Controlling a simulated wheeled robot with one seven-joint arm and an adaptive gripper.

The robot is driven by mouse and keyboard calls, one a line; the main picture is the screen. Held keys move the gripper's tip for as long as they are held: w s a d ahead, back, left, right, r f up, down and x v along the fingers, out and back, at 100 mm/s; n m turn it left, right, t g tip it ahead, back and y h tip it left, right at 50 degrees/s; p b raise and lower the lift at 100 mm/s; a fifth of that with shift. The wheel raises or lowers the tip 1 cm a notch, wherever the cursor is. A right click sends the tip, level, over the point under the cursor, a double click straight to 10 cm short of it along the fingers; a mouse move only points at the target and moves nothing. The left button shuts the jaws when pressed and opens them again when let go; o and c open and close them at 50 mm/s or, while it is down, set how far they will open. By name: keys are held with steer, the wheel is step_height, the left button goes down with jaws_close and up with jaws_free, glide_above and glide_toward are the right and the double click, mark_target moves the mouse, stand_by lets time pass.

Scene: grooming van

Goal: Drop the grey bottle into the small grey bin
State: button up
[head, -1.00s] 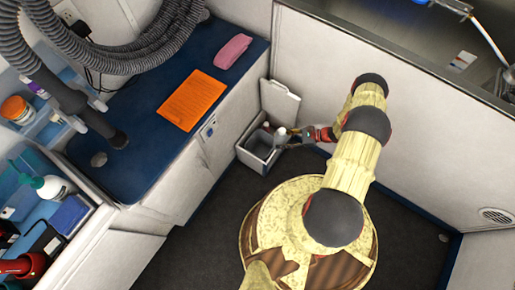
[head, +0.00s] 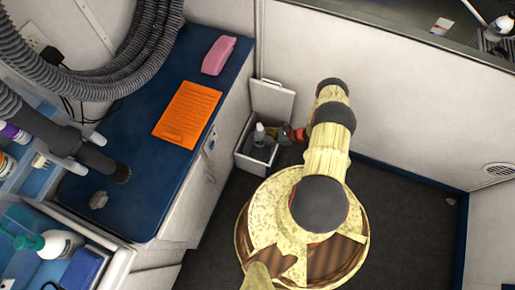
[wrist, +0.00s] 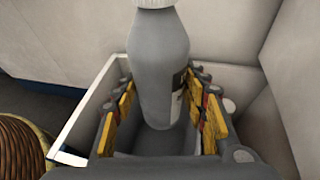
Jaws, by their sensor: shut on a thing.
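The grey bottle (wrist: 158,70) has a white cap and a dark label, and stands upright between my fingers in the wrist view. It also shows small in the head view (head: 260,132). My gripper (wrist: 160,112) is shut on it, with yellow pads at both sides. The small grey bin (head: 243,159) stands on the floor against the cabinet, its lid (head: 272,97) open at the back. The bottle is over the bin's opening. The bin's pale rim (wrist: 84,125) shows left of my fingers in the wrist view. How deep the bottle's base sits is hidden.
The blue-topped cabinet (head: 146,183) stands left of the bin, bearing an orange towel (head: 187,114) and a pink item (head: 218,55). The white wall (head: 400,100) is behind. Dark floor (head: 405,215) is clear to the right.

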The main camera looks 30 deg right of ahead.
steer(key=shift+f+b, duration=0.9)
steer(key=shift+f, duration=0.8)
steer(key=o, duration=1.5)
steer(key=shift+o, duration=0.6)
steer(key=v, duration=1.2)
